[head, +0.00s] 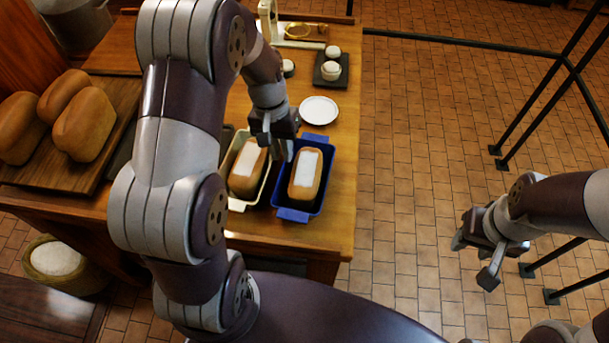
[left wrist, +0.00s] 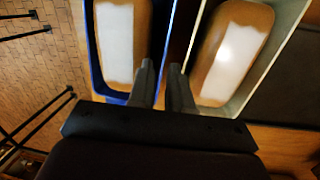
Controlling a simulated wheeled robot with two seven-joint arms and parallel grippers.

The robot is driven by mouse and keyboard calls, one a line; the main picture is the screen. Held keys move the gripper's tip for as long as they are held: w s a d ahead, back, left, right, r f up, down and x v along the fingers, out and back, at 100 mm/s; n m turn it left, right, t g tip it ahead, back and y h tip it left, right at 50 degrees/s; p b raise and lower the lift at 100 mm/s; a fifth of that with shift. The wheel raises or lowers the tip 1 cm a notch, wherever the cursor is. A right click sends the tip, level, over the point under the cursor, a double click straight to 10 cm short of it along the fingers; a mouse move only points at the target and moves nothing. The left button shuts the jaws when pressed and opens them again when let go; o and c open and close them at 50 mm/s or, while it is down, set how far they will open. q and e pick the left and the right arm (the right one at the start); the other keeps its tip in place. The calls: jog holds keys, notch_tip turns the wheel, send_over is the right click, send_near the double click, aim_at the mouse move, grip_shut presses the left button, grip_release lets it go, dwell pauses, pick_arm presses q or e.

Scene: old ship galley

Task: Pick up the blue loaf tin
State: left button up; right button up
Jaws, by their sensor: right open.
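The blue loaf tin (head: 293,213) stands on the wooden table with a pale-topped loaf (head: 306,174) in it. In the left wrist view the blue tin (left wrist: 93,62) is at left, its near wall partly hidden by my fingers. A cream loaf tin (head: 237,205) with another loaf stands close on its left; it is at right in the left wrist view (left wrist: 284,48). My left gripper (head: 277,145) is over the gap between the tins, fingers slightly apart at the blue tin's side rim; contact is unclear. My right gripper (head: 474,259) is open and empty, over the floor.
A white plate (head: 319,110) lies just behind the blue tin. A dark tray with white pots (head: 331,69) and a scale (head: 300,33) stand further back. Loaves (head: 84,124) lie on a board at left. Black rails (head: 470,46) cross the floor at right.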

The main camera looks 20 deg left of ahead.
aim_at(284, 170)
pick_arm(q)
jog(key=f, duration=0.5)
jog(key=s+d+f+p, duration=0.1)
jog(key=f, duration=0.2)
jog(key=shift+s+r, duration=0.1)
grip_shut()
